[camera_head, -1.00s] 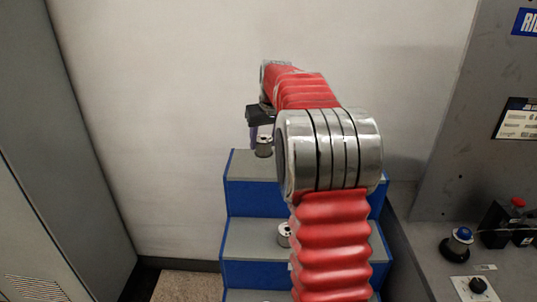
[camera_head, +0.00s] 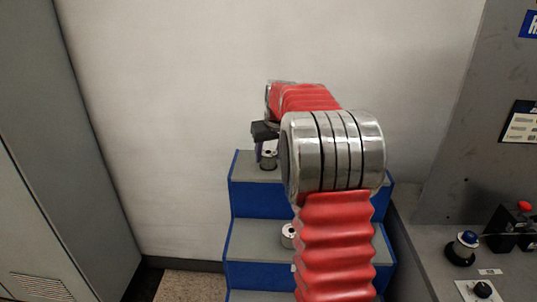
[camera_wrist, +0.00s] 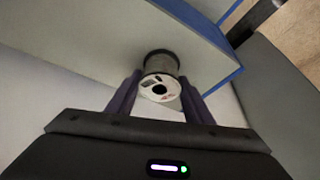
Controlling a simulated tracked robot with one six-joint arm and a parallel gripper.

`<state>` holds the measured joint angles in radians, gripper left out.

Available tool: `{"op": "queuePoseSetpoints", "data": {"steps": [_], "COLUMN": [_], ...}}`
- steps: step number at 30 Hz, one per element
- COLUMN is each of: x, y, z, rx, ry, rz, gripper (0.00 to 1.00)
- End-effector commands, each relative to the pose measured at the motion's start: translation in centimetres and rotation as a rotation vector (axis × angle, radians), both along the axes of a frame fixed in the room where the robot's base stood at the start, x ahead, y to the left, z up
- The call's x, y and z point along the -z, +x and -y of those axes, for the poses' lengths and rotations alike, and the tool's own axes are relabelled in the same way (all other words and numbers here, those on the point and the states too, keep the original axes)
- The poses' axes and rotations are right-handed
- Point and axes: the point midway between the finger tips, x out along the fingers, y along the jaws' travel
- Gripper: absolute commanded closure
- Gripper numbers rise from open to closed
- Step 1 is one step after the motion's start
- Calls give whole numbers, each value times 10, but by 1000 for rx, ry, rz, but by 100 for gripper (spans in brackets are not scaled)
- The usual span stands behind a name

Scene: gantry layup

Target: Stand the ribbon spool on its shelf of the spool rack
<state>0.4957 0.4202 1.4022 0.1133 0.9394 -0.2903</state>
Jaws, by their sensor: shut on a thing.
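The ribbon spool (camera_head: 268,161) has a white printed end and a dark wound body. It is upright at the top shelf of the stepped spool rack (camera_head: 250,200), which has grey treads and blue edges. My gripper (camera_head: 265,148) is shut on it from above. In the wrist view, the spool (camera_wrist: 160,64) sits between the two dark purple fingers of my gripper (camera_wrist: 160,85). Its far end appears at the grey shelf surface (camera_wrist: 110,30); I cannot tell if it touches. My arm hides the right part of the rack.
Another spool (camera_head: 289,235) stands on the middle shelf, beside my arm. A plain wall (camera_head: 170,120) is behind the rack and a grey cabinet (camera_head: 60,160) is at left. A console (camera_head: 470,265) with a blue knob and a red button is at right.

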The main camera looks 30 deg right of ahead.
Motion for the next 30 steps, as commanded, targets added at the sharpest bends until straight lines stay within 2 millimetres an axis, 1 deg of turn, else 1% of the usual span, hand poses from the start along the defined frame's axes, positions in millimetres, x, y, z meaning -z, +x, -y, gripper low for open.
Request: {"op": "queuePoseSetpoints", "data": {"steps": [4, 5, 12, 13, 23, 26, 30], "x": [1, 2, 2, 2, -2, -9, -26], "y": [0, 0, 0, 0, -1, -3, -10], "z": [0, 0, 0, 0, 0, 0, -2], "rx": [1, 1, 1, 1, 1, 1, 1], "ry": [0, 0, 0, 0, 0, 0, -1], "rz": [1, 0, 0, 0, 0, 0, 3], "gripper": [82, 53, 36, 35, 35, 35, 35]}}
